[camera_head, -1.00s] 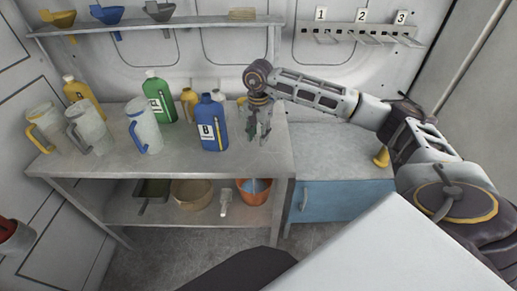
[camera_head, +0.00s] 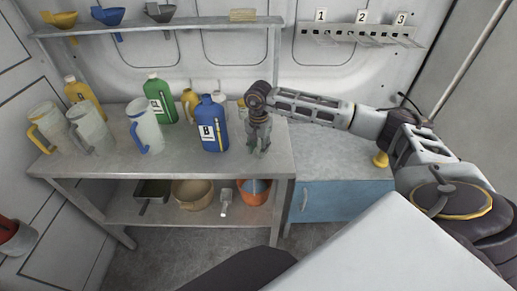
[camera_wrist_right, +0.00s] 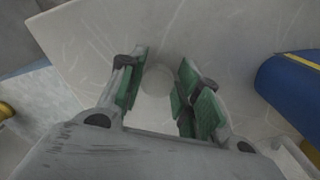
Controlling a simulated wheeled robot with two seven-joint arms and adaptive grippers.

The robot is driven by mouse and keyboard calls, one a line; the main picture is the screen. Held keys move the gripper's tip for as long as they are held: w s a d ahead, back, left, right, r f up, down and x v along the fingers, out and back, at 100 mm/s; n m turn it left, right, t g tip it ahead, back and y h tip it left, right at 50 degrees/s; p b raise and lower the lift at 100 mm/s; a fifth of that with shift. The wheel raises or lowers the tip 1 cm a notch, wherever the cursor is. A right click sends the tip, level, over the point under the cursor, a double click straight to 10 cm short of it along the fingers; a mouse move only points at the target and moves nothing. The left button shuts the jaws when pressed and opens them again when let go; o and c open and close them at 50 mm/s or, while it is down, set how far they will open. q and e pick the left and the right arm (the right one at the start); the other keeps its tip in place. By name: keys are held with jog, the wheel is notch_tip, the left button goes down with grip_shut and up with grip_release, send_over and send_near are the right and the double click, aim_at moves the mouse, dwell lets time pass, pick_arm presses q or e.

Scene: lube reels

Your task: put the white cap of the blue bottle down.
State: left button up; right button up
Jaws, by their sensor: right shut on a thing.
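The blue bottle (camera_head: 213,128), with a white label marked B, stands upright on the table with no white cap on its neck. Its blue side also shows at the right of the right wrist view (camera_wrist_right: 290,88). My right gripper (camera_head: 259,150) points down just right of the bottle, its fingertips close to the table top. I cannot tell whether the cap touches the table. My left gripper is not in view.
The metal table (camera_head: 190,165) also holds a green bottle (camera_head: 159,100), a yellow bottle (camera_head: 84,97) and several jugs left of the blue bottle. The table's right edge is close to my gripper. A blue cabinet (camera_head: 340,203) stands beyond it. A shelf (camera_head: 200,25) runs above.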

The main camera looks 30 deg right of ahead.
jog(key=shift+f, duration=0.3)
jog(key=shift+f, duration=0.15)
jog(key=o, duration=1)
